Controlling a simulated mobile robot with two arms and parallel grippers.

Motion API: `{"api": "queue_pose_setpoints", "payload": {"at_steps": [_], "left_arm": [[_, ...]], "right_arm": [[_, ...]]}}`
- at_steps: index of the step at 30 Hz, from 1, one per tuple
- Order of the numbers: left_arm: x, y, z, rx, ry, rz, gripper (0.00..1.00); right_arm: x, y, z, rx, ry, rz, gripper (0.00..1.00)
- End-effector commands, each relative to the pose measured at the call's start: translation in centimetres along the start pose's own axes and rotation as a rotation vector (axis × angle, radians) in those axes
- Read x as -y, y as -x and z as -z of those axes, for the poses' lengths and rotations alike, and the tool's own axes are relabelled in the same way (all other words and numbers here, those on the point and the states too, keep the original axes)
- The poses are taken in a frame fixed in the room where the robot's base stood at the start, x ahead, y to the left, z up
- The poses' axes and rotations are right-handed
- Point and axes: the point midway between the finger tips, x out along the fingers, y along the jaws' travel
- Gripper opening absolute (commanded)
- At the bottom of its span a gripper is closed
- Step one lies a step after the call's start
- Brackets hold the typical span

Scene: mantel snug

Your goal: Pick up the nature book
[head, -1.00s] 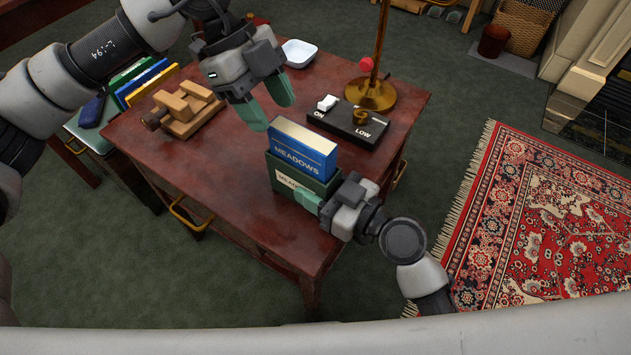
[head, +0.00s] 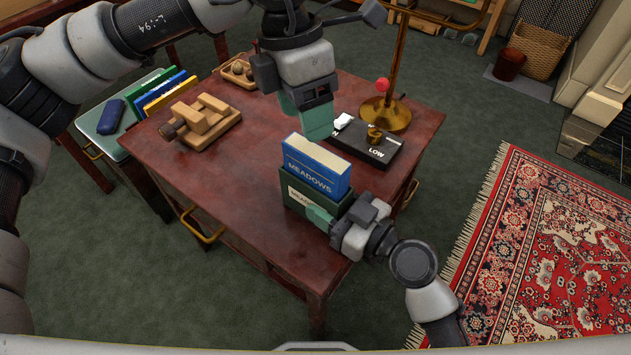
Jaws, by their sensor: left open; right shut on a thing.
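The nature book is a blue book (head: 316,169) with "MEADOWS" on its side. It stands upright in a dark green slipcase (head: 306,196), its upper part sticking out of the top. My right gripper (head: 322,217) is shut on the slipcase at its near right side. My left gripper (head: 312,122) is open, fingers pointing down, just above and behind the book's top edge in the picture. I see its fingers nearly edge-on, so the gap between them is hidden. I cannot tell how far above the book they are.
A black switch box (head: 366,141) and a brass lamp (head: 385,112) stand behind the book on the dark red table (head: 225,200). A wooden vise (head: 200,122) and a small wooden tray (head: 238,72) are farther left. More books (head: 165,90) stand on a side table. The table's front left is clear.

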Motion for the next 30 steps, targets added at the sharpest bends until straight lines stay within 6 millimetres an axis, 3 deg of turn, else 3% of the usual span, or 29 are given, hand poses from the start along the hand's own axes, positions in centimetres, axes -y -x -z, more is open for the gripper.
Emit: {"api": "queue_pose_setpoints", "payload": {"at_steps": [9, 15, 20, 30], "left_arm": [[1.6, 1.2, -0.5, -0.083, -0.729, -0.098, 0.62], [2.1, 1.6, -0.6, -0.139, -1.029, -0.122, 0.62], [2.2, 1.4, -0.6, -0.16, -1.131, -0.127, 0.62], [1.2, -3.8, -0.2, -0.164, -1.146, -0.124, 0.62]], "right_arm": [[0.0, 0.0, 0.0, 0.0, 0.0, -0.001, 0.22], [0.0, 0.0, 0.0, 0.0, 0.0, -0.001, 0.22], [0.0, 0.0, 0.0, 0.0, 0.0, -0.001, 0.22], [0.0, 0.0, 0.0, 0.0, 0.0, 0.0, 0.22]]}}
